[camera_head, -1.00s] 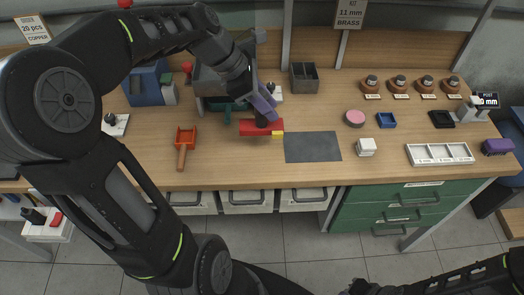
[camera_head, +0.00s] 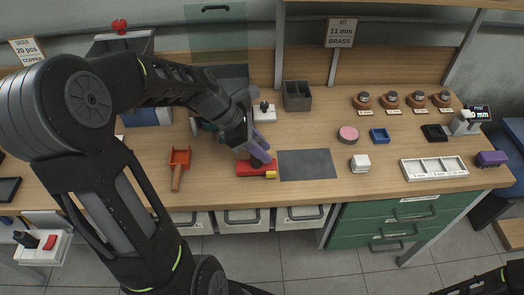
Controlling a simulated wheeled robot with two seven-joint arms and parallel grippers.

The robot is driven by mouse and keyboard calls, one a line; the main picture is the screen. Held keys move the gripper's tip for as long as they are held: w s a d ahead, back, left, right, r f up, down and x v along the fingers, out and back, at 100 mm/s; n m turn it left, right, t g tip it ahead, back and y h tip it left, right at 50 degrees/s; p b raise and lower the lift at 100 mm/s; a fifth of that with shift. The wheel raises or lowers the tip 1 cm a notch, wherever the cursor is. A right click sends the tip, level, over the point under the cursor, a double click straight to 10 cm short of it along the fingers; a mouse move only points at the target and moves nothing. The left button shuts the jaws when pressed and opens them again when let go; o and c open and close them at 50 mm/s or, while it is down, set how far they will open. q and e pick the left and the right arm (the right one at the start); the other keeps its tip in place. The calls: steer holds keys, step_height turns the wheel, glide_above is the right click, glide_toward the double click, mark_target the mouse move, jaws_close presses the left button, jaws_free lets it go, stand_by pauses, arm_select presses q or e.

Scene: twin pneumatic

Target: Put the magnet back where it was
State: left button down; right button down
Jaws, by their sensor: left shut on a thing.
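The magnet is a red bar with a yellow end (camera_head: 257,170), just left of the dark grey mat (camera_head: 307,165) on the wooden bench. My left gripper (camera_head: 258,160) comes down over it from behind, its purple fingers shut on the bar. The fingers hide part of its top. The bar is at or just above the bench top; I cannot tell if it touches. Only a part of my right arm shows at the bottom right corner, and its gripper is out of the picture.
An orange scoop (camera_head: 179,169) lies left of the magnet. A dark bin (camera_head: 297,96) stands behind. The mat is bare.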

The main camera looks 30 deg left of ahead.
arm_select(q)
steer(key=shift+f, duration=0.55)
steer(key=shift+f, duration=0.2)
steer(key=c, duration=1.1)
jaws_free()
steer(key=shift+r, duration=0.15)
steer(key=v, duration=1.2)
